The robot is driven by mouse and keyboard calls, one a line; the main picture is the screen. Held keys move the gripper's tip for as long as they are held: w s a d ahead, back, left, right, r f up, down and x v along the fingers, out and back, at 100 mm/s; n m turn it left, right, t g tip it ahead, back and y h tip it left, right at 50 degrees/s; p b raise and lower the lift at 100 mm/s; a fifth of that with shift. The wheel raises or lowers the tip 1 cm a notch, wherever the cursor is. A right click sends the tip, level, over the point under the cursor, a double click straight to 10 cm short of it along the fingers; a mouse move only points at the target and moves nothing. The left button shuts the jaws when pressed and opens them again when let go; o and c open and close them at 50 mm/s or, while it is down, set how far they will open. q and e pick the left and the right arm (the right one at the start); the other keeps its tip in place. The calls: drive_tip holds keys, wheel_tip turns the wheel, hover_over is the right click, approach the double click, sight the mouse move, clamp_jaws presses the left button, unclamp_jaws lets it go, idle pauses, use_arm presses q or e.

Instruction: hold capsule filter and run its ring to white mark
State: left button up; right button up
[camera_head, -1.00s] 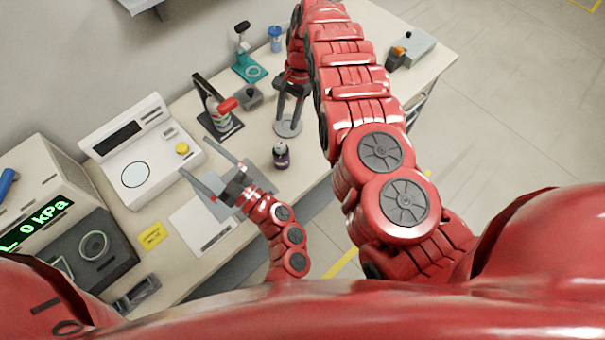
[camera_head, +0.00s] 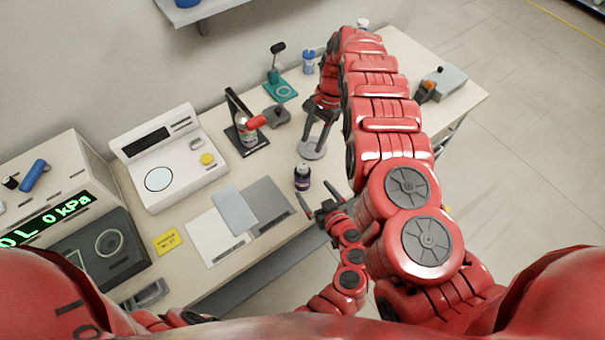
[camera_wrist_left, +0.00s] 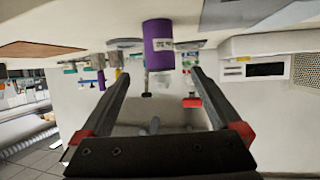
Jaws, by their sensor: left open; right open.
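The small dark purple cylinder (camera_head: 302,178), which looks like the capsule filter, stands upright on the bench. In the left wrist view it is purple with a white label (camera_wrist_left: 158,45) and appears just beyond the fingertips. Its ring and any white mark on it cannot be made out. My left gripper (camera_head: 311,189) is open and empty, pointing at the cylinder from the bench's front side; its fingers (camera_wrist_left: 160,72) spread wide in the wrist view. My right gripper (camera_head: 318,135) is open above a round grey disc (camera_head: 311,152), partly hidden by my arm.
Behind stand a holder with a red-handled item (camera_head: 247,130), a grey block (camera_head: 276,117), a teal stand (camera_head: 282,92) and a blue-capped jar (camera_head: 309,62). A white instrument (camera_head: 180,175) and grey mats (camera_head: 275,207) lie left. A grey box (camera_head: 447,83) is at right.

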sight(299, 171)
use_arm(q)
drive_tip(key=x, duration=1.2)
drive_tip(key=shift+r, duration=0.1)
clamp_jaws()
idle(0.5)
idle(0.5)
